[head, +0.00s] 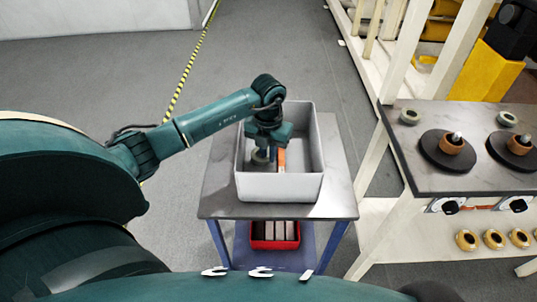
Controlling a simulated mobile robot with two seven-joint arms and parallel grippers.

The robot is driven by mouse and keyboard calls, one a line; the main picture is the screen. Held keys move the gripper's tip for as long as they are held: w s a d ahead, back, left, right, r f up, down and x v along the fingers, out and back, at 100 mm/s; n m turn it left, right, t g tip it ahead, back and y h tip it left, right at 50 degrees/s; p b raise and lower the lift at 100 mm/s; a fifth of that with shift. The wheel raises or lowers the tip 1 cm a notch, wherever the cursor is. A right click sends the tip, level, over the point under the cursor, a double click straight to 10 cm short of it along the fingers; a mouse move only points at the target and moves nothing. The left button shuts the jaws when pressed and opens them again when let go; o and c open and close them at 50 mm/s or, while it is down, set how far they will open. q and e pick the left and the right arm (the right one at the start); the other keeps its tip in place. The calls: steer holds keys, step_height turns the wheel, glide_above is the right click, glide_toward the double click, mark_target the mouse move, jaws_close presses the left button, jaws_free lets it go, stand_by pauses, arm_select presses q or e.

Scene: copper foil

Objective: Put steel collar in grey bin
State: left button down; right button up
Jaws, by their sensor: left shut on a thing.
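The grey bin (240,186) is an open box standing on a small table. My left gripper (261,149) reaches down inside the bin from above, its fingers pointing down. It is shut on a dull grey ring, the steel collar (260,158), at the lower left of the bin's inside. The gripper partly hides the collar, and I cannot tell whether the collar touches the bin floor. My right gripper is not in view.
An orange-brown strip (282,160) shows inside the bin beside the gripper. A red crate (275,243) sits on the table's lower shelf. Floor is clear behind.

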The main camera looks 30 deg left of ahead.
arm_select(q)
steer(key=shift+f, duration=0.7)
steer(key=shift+f, duration=0.15)
steer(key=c, duration=1.7)
jaws_free()
steer(key=shift+c, duration=0.2)
